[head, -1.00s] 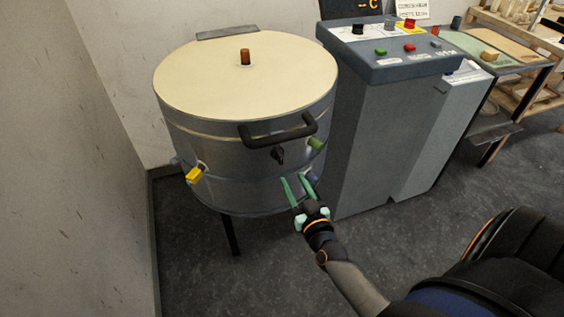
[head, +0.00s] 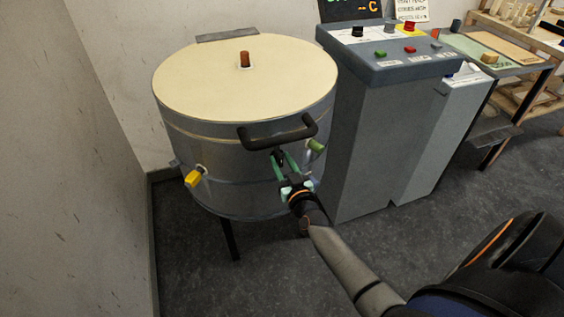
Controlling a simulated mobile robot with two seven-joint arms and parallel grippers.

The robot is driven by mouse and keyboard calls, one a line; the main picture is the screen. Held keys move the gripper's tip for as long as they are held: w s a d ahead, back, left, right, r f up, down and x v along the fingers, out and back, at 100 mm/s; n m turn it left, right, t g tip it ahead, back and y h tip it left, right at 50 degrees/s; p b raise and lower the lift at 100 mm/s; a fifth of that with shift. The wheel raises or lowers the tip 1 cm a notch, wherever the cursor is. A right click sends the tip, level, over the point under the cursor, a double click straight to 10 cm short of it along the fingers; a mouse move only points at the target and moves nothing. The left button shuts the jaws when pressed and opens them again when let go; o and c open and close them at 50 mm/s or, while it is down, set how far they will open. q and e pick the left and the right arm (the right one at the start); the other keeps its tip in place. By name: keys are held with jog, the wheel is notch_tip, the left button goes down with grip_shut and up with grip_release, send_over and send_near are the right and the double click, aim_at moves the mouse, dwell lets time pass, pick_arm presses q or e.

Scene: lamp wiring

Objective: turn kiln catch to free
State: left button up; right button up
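The round kiln (head: 180,135) stands at the left, with its cream lid (head: 235,85) down. A dark bar handle (head: 280,132) runs across its front at the lid's rim. The small dark catch (head: 277,157) is on the kiln's front just below the handle. My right gripper (head: 283,162) is at the catch, its green fingers pointing up with one on each side of it. The fingers look apart; whether they touch the catch cannot be told. My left gripper is not in view.
A yellow block-like part (head: 193,179) and a green plug (head: 316,146) stick out of the kiln's side. A grey control cabinet (head: 365,140) with coloured buttons stands close on the right. A wall is at the left. The floor in front is clear.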

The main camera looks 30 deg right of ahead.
grip_shut()
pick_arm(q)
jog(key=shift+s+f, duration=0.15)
pick_arm(e)
jog(key=shift+m, duration=0.3)
pick_arm(q)
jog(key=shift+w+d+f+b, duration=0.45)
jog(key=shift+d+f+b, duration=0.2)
jog(key=shift+b, duration=0.8)
pick_arm(e)
jog(key=shift+s+d+f+m, duration=0.1)
jog(key=shift+d+f+m, duration=0.1)
jog(key=shift+m, duration=2.65)
jog(key=shift+d+f+m, duration=0.15)
jog(key=shift+f+m, duration=0.1)
jog(key=shift+m, duration=2.65)
jog(key=shift+s+d+f+m, duration=0.1)
jog(key=shift+d+f+m, duration=0.1)
jog(key=shift+m, duration=2.65)
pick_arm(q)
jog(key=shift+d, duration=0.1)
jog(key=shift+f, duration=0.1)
pick_arm(e)
jog(key=shift+o, duration=0.7)
grip_release()
